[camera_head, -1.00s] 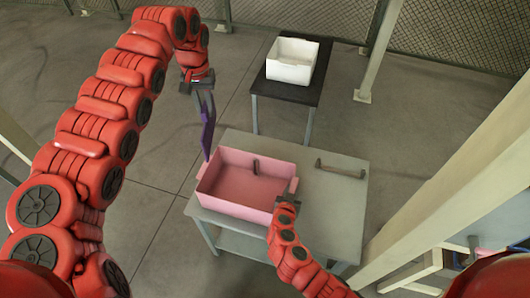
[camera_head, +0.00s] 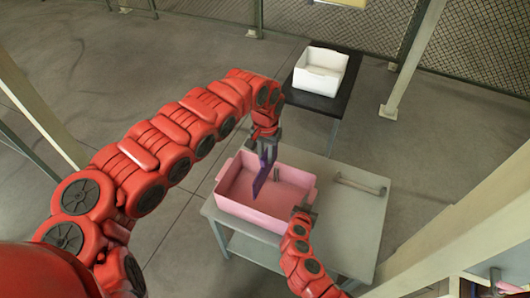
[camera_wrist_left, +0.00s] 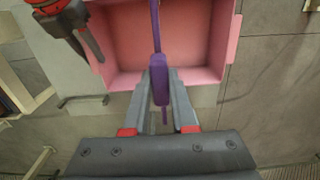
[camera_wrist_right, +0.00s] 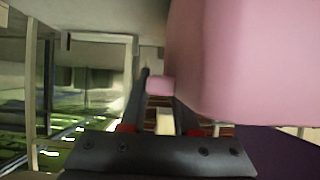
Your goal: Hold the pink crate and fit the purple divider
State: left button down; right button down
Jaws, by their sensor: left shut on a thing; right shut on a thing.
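The pink crate (camera_head: 247,213) stands on the grey table, open at the top. It fills the top of the left wrist view (camera_wrist_left: 121,45). My left gripper (camera_head: 267,150) is shut on the upper end of the purple divider (camera_head: 262,178), a thin flat plate. The divider hangs over the crate's opening, tilted in the head view; I cannot tell whether its lower end is below the rim. It also shows between the fingers in the left wrist view (camera_wrist_left: 159,70). My right gripper (camera_head: 303,213) is shut on a pink lug (camera_wrist_right: 159,85) at the crate's right side.
The grey table (camera_head: 345,220) has free room right of the crate, where a grey bar-shaped handle (camera_head: 360,184) lies. A white crate (camera_head: 320,70) stands on a black table (camera_head: 317,103) behind. A pale post and shelving are at the right.

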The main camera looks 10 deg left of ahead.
pick_arm(q)
send_over(266, 177)
jog(key=shift+w+a+f, duration=0.1)
jog(key=shift+w+f, duration=0.1)
jog(key=shift+f, duration=1.2)
jog(key=shift+w+f, duration=0.2)
jog(key=shift+f, duration=6.6)
jog(key=c, duration=0.6)
grip_release()
jog(key=shift+c, duration=0.2)
notch_tip(266, 177, up, 11)
jog(key=shift+w, duration=0.1)
jog(key=shift+r, duration=0.45)
